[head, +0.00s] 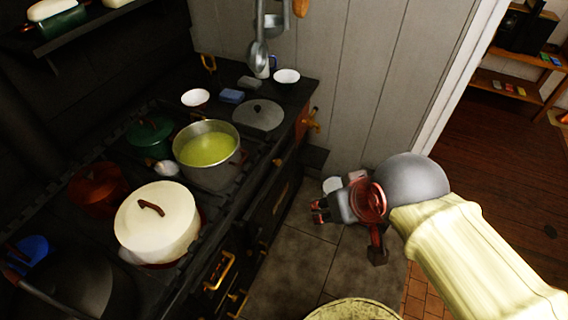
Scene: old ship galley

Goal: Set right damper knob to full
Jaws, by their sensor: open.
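The black stove (262,175) fills the left and middle of the head view. Brass fittings (311,121) stick out near its far right front corner. A smaller brass knob (277,162) sits on the front, nearer to me. I cannot tell for sure which of these is the right damper knob, nor read its setting. My gripper (318,211) is open and empty. It hangs over the floor in front of the stove, to the right of the stove front and apart from it, with its fingers pointing left.
On the stove stand a pot of green soup (208,148), a cream lidded pot (157,222) and a red pot (98,188). Brass rail handles (218,270) project from the front. A panelled wall (365,75) closes the back. Tiled floor (285,270) lies open before the stove.

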